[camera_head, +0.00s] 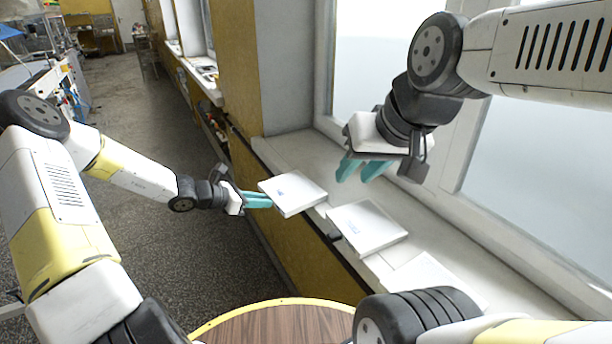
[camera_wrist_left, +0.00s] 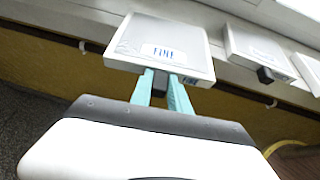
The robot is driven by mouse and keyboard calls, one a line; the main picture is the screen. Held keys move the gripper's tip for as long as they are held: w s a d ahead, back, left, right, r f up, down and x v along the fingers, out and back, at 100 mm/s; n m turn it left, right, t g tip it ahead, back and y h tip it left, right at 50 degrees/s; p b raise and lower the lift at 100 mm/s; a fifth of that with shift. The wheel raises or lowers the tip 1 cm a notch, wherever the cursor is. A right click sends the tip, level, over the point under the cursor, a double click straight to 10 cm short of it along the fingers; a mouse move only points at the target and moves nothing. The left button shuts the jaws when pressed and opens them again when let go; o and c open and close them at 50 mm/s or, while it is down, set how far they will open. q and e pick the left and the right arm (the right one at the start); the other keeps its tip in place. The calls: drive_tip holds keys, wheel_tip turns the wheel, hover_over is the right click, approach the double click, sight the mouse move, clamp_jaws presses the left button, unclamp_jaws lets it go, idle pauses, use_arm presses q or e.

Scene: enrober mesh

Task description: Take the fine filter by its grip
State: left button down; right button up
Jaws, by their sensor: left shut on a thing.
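The fine filter (camera_head: 292,192) is a flat, square white-grey panel at the sill's front edge. In the left wrist view its label reads FINE (camera_wrist_left: 165,52), and its dark grip (camera_wrist_left: 160,82) sticks out toward me. My left gripper (camera_head: 262,201) is shut on this grip, with the teal fingers on either side of it in the left wrist view (camera_wrist_left: 162,86). I cannot tell whether the filter rests on the sill or is slightly raised. My right gripper (camera_head: 361,171) hangs above the sill, empty, its teal fingers apart.
A second similar panel (camera_head: 367,228) with a dark grip (camera_wrist_left: 265,75) lies to the right of the fine filter. A third panel (camera_head: 425,280) lies further right. The window sill (camera_head: 290,152) runs below the windows. A round wooden table (camera_head: 275,325) stands at the bottom.

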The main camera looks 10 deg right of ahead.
use_arm(q)
drive_tip(key=s+a, duration=0.6)
drive_tip(key=a, duration=0.5)
drive_tip(key=shift+a, duration=0.15)
idle(1.0)
drive_tip(key=shift+r, duration=0.2)
